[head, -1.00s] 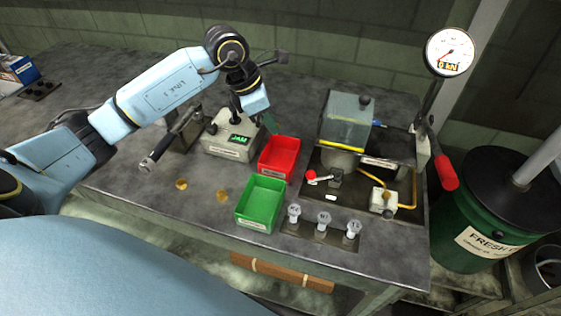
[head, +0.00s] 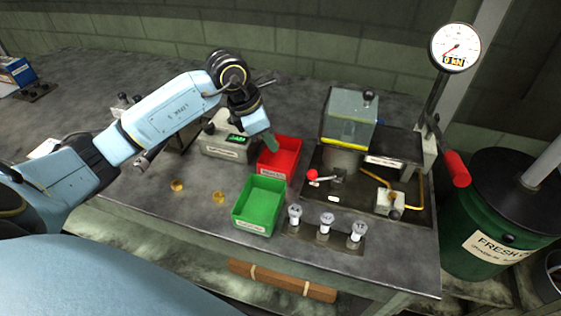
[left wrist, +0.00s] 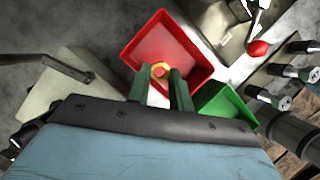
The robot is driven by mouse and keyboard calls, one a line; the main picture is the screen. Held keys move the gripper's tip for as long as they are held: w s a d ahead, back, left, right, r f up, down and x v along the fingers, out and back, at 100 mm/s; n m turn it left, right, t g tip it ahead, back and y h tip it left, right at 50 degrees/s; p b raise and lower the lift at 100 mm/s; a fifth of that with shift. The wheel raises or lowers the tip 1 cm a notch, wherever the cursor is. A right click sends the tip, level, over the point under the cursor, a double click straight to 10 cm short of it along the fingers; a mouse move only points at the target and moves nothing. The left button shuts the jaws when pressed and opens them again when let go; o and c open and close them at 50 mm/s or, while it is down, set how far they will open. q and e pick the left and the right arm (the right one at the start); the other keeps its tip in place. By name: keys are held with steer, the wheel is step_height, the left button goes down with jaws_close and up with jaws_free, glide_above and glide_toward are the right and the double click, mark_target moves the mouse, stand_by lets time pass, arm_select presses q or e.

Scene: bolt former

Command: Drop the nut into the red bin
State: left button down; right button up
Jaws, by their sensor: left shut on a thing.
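The red bin (head: 286,158) stands on the workbench behind the green bin, and it also shows in the left wrist view (left wrist: 188,38). My left gripper (head: 273,146) reaches over the left part of the red bin, fingers pointing down. In the left wrist view its two fingers (left wrist: 160,86) are shut on a small brass nut (left wrist: 159,69), seen against the red bin's floor. The fingers hide the nut in the head view. Two similar brass nuts (head: 177,185) (head: 219,197) lie on the bench. My right gripper is not in view.
The green bin (head: 236,214) stands directly in front of the red bin. A grey box with a lit display (head: 222,140) stands to the left. The press (head: 346,128) with a red-knobbed lever (head: 312,175) is to the right. Several numbered bolt-like pieces (head: 326,222) stand at the front.

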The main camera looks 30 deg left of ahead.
arm_select(q)
steer(key=c, duration=1.5)
jaws_free()
steer(key=o, duration=0.3)
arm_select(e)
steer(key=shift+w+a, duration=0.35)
arm_select(q)
steer(key=shift+r, duration=0.1)
steer(key=p+v, duration=0.1)
steer(key=v, duration=1.2)
steer(key=shift+s+a, duration=0.1)
steer(key=shift+a, duration=0.05)
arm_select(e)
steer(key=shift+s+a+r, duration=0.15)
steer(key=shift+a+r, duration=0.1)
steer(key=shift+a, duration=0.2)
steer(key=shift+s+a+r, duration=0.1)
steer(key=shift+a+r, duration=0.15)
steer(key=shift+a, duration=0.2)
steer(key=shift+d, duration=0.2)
